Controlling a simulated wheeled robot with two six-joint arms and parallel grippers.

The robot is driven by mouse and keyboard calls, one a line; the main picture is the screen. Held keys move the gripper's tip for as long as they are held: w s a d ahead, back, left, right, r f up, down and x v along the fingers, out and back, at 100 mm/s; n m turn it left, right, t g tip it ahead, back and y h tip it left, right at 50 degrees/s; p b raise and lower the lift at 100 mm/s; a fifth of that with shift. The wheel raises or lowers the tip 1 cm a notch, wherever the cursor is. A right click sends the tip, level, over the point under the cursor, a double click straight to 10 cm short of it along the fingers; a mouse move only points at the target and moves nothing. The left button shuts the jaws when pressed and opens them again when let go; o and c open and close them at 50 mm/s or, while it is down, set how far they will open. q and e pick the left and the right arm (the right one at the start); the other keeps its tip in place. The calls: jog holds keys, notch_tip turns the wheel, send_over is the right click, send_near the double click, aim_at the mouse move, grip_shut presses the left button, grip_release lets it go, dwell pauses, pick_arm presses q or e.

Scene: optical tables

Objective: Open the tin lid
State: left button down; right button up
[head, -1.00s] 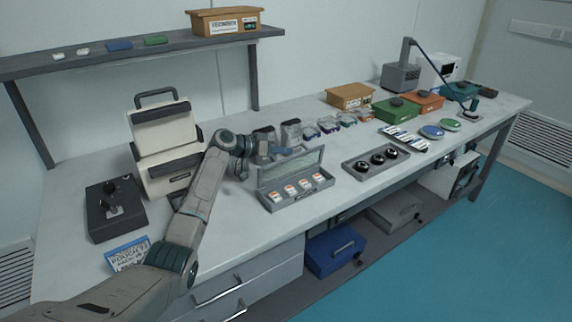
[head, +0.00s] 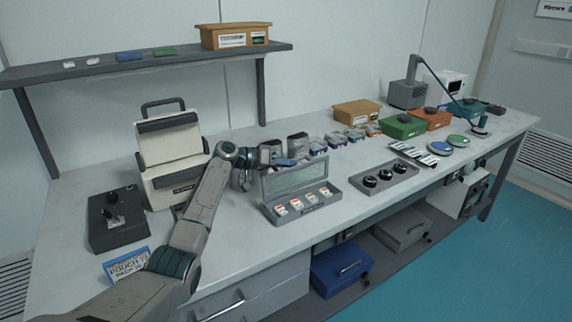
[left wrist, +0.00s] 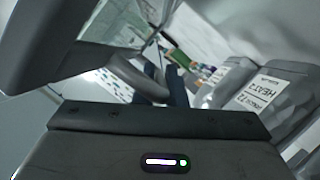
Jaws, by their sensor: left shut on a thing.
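A grey rectangular tin (head: 308,208) sits near the front edge of the bench, with several small white-and-orange items in a row inside. Its lid (head: 296,178) stands raised along the back edge, so the tin is open. My left gripper (head: 285,161) is at the upper left edge of the lid, shut on it; the exact contact is small and hard to see. In the left wrist view the dark fingertips (left wrist: 165,82) are close together, with blurred surfaces around them. My right gripper is in neither view.
Grey labelled pouches (left wrist: 265,90) show close by in the wrist view. A tray with black knobs (head: 377,179) lies right of the tin. A cream case (head: 170,150) and dark control box (head: 117,220) stand left. Small boxes line the back; bare bench lies in front.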

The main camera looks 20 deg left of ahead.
pick_arm(q)
jog(key=shift+f, duration=0.15)
jog(key=c, duration=1.5)
grip_release()
